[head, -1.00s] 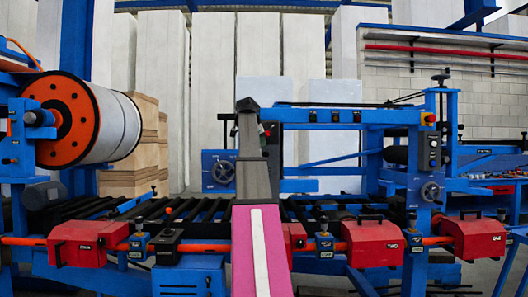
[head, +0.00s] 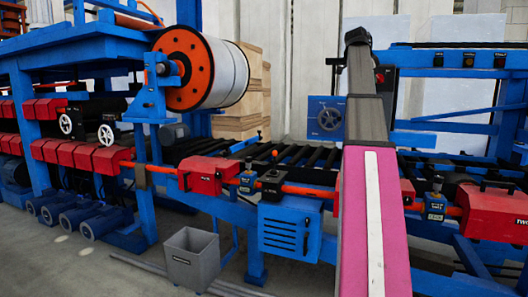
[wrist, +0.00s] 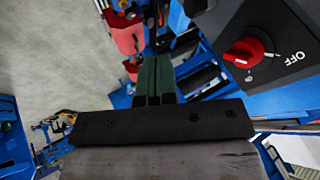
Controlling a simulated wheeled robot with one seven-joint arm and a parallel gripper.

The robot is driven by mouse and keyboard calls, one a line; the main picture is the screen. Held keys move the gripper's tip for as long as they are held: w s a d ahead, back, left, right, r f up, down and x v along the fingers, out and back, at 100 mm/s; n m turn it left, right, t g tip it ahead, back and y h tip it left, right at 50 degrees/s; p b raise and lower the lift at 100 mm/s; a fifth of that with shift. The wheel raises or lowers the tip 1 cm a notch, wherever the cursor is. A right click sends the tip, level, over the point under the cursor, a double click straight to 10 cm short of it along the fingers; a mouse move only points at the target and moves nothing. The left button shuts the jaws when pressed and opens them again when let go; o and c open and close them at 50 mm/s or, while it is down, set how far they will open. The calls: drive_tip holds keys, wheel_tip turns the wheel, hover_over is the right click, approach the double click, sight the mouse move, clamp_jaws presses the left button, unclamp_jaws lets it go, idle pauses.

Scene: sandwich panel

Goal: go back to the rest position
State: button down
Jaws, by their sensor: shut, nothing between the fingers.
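My gripper (wrist: 153,78) shows in the wrist view as two dark green fingers, closed together with nothing between them. A red rotary knob (wrist: 243,52) on a dark grey switch box (wrist: 285,32) is at the upper right of that view, with "OFF" printed beside it. The fingers are to the left of the knob and apart from it. In the head view my arm, pink and grey, rises right of centre, and my gripper is hidden behind it. A bit of the red knob (head: 380,77) shows just right of the arm's upper end.
A blue machine frame with black rollers (head: 290,155) and red clamp boxes (head: 208,175) spans the head view. A large white roll with an orange end (head: 220,72) sits above it. A grey bin (head: 192,258) stands on the floor, where bare floor shows at lower left.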

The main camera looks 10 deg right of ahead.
drive_tip(key=w+a+f+n+y, duration=0.15)
drive_tip(key=a+f+n, duration=0.35)
drive_tip(key=f, duration=1)
drive_tip(key=w+a+f+n+y, duration=0.15)
drive_tip(key=a+f, duration=0.55)
drive_tip(key=f, duration=0.7)
drive_tip(key=w+a+f+n+y, duration=0.1)
drive_tip(key=w+a+f+n, duration=0.35)
drive_tip(key=f, duration=1.05)
drive_tip(key=s+a+f+n+g+y, duration=0.1)
drive_tip(key=s+a+f+n, duration=0.2)
drive_tip(key=s+a+f, duration=0.4)
drive_tip(key=s+a+f+n+g+y, duration=0.1)
drive_tip(key=s+a+f+n, duration=0.3)
drive_tip(key=s+a+f, duration=0.4)
drive_tip(key=s+a+f+n, duration=0.4)
drive_tip(key=s+a+f, duration=0.4)
drive_tip(key=f, duration=1.1)
drive_tip(key=shift+s+a+g+y, duration=0.2)
drive_tip(key=shift+a+g+y, duration=0.1)
drive_tip(key=shift+g+y, duration=0.1)
drive_tip(key=shift+f, duration=0.1)
